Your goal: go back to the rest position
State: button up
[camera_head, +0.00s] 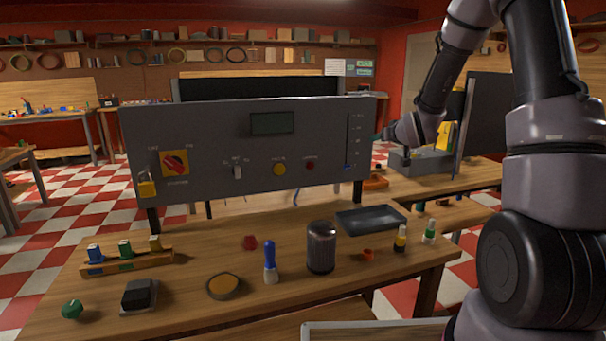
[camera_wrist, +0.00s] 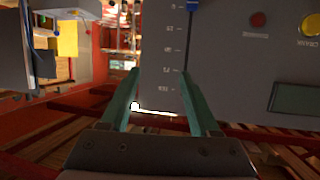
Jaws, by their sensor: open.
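My gripper (camera_head: 377,136) is just right of the grey control panel (camera_head: 215,185), near its upper right edge, in the head view. Most of the gripper is small and partly hidden there. In the wrist view its two teal fingers (camera_wrist: 160,76) are apart with nothing between them. The panel also fills much of the wrist view (camera_wrist: 235,65), appearing turned upside down. Its slider scale and blue slider knob (camera_wrist: 193,6) lie beyond the fingertips. I cannot tell the exact gap between fingers and panel.
The panel stands on a wooden table (camera_head: 190,270). A second table (camera_head: 440,182) with a grey device (camera_head: 420,160) stands at right.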

jog(key=s+d+r+m+g+h, duration=0.1)
jog(key=s+r+m+g+h, duration=0.1)
jog(key=s+r, duration=0.65)
jog(key=s+a+r+m+g+y, duration=0.1)
jog(key=s+r+g, duration=0.1)
jog(key=s, duration=1.3)
jog(key=s+a+r+m+g+y, duration=0.1)
jog(key=s+a+r+m+g, duration=0.1)
jog(key=s, duration=1.3)
jog(key=shift+s+r+g, duration=0.4)
jog(key=shift+r, duration=0.45)
